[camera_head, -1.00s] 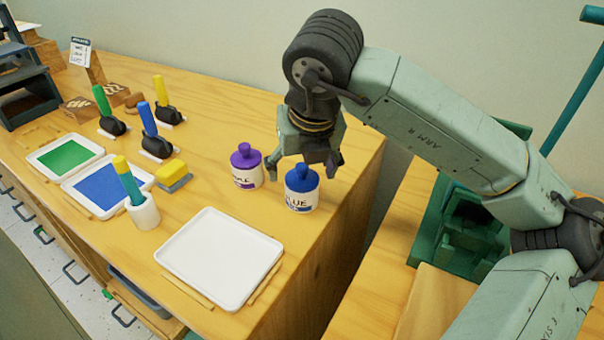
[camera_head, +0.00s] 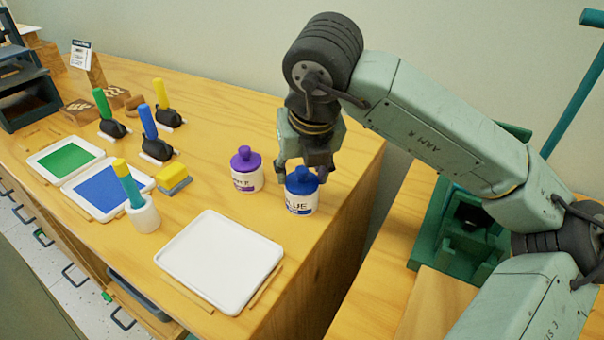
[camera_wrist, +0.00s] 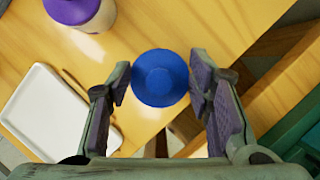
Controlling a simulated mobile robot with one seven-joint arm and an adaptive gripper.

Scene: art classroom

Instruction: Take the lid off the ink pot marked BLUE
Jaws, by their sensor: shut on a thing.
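The ink pot marked BLUE (camera_head: 300,204) stands upright near the table's right edge, a white pot with a blue band. Its blue lid (camera_head: 301,182) sits on top, with a knob in the middle. My gripper (camera_wrist: 160,80) is above the pot, pointing down, its two fingers closed on the blue lid from either side. From above, the lid (camera_wrist: 160,66) hides the white body of the pot. A second pot with a purple lid (camera_head: 246,160) stands just to the left, apart from my gripper; it also shows in the wrist view (camera_wrist: 75,10).
An empty white tray (camera_head: 219,260) lies in front of the pots. Green (camera_head: 62,157) and blue (camera_head: 98,190) ink trays, a yellow sponge block (camera_head: 173,178) and several rollers stand further left. The table's right edge is close beside the blue pot.

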